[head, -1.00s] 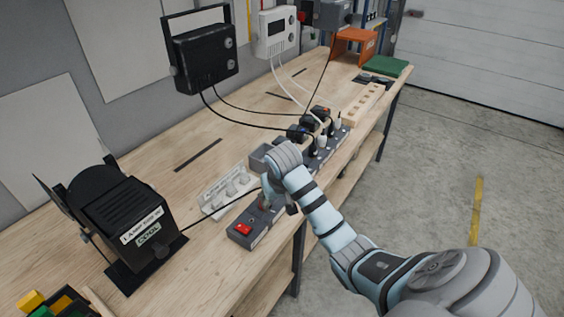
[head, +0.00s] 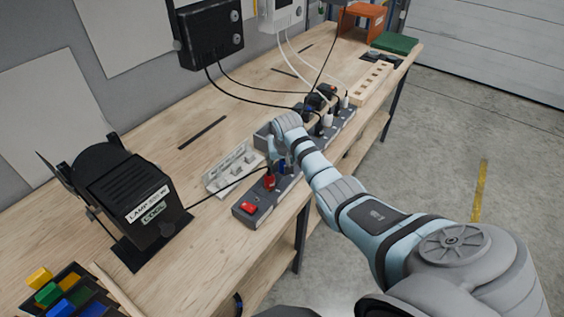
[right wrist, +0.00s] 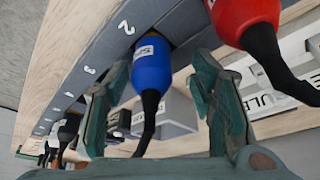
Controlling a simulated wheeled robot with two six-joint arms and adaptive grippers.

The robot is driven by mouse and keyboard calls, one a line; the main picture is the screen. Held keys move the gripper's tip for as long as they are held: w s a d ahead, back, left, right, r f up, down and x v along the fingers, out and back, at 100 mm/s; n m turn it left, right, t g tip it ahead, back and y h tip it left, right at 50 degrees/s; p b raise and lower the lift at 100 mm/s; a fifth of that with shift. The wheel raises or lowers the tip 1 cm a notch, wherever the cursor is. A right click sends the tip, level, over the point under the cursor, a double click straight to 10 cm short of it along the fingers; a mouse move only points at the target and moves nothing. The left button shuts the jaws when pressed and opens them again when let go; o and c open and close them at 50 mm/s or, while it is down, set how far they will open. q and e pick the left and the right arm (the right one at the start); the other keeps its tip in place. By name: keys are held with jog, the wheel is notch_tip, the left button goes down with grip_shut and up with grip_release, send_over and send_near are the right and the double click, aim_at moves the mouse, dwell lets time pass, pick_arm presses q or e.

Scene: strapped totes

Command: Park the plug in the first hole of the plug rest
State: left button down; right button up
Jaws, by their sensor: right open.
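A red plug (head: 270,180) and a blue plug (head: 283,165) stand in neighbouring sockets of the grey power strip (head: 262,203), near its red switch. My right gripper (head: 281,158) is at the blue plug. In the right wrist view its fingers (right wrist: 160,100) are open on either side of the blue plug (right wrist: 153,62), with gaps visible. The red plug (right wrist: 247,20) is just right of the fingers there. A pale wooden block with a row of holes (head: 371,83), apparently the plug rest, lies farther along the bench. My left gripper is out of view.
More plugs (head: 327,120) with cords crowd the far end of the strip.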

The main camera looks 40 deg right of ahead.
aim_at(284, 161)
jog(key=shift+s+r, duration=0.1)
jog(key=shift+s, duration=0.25)
jog(key=shift+s+r, duration=0.25)
jog(key=shift+s, duration=0.2)
jog(key=c, duration=0.7)
jog(key=shift+w+f, duration=0.1)
jog(key=c, duration=0.4)
jog(key=o, duration=0.5)
jog(key=shift+w, duration=0.1)
jog(key=shift+c, duration=0.2)
grip_shut()
jog(key=shift+r, duration=2.5)
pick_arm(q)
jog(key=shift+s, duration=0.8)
